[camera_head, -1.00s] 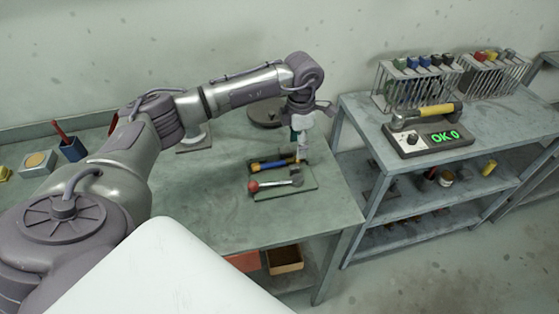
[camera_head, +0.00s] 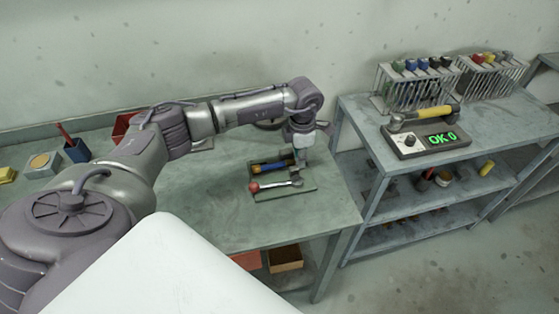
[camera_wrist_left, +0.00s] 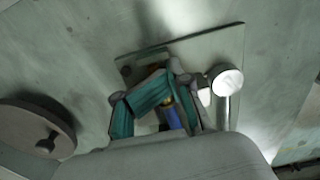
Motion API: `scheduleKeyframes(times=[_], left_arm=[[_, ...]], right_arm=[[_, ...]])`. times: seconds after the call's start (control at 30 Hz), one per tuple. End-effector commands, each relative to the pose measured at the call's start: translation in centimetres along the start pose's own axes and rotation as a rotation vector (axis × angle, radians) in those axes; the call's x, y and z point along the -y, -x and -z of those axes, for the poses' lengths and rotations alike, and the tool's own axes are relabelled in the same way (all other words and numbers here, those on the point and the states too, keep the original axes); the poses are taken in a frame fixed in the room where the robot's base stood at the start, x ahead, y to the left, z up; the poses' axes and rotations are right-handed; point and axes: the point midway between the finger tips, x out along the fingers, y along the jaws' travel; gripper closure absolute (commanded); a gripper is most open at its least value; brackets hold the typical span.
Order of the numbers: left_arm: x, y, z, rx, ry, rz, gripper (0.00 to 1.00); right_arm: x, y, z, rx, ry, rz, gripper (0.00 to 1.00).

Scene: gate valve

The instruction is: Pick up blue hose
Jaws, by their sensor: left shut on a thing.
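A blue, rod-like piece with yellow bands (camera_head: 268,166), the likely blue hose, lies on a flat tray (camera_head: 313,190) on the green-grey bench. A red-ended tool with a metal head (camera_head: 275,184) lies in front of it. My left gripper (camera_head: 301,161) points down at the tray's right side, at the right end of the blue piece. In the left wrist view its teal-sided fingers (camera_wrist_left: 163,104) are closed around the blue and yellow piece (camera_wrist_left: 172,114). The fingers partly hide the contact. My right gripper is not in view.
A metal shelf unit (camera_head: 372,190) stands right of the bench, with a rack of colour-topped pieces (camera_head: 415,85) and a device reading "OK 0" (camera_head: 430,140). A blue cup (camera_head: 76,150) stands at the bench's left. The bench front is clear.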

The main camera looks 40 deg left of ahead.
Motion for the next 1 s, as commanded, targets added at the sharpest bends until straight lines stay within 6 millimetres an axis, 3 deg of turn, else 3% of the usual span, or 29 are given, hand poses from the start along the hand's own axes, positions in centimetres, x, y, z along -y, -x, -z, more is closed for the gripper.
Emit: scheduleKeyframes(times=[0.43,0.7,1.0], left_arm=[[-0.3,0.6,0.0,0.004,0.003,-0.007,1.0],[-0.3,4.2,0.0,0.006,0.003,-0.009,1.0],[3.7,7.8,-5.7,0.007,-0.004,-0.005,1.0]], right_arm=[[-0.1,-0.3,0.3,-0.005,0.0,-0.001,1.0],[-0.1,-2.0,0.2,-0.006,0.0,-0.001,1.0],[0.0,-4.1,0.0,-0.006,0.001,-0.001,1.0]])
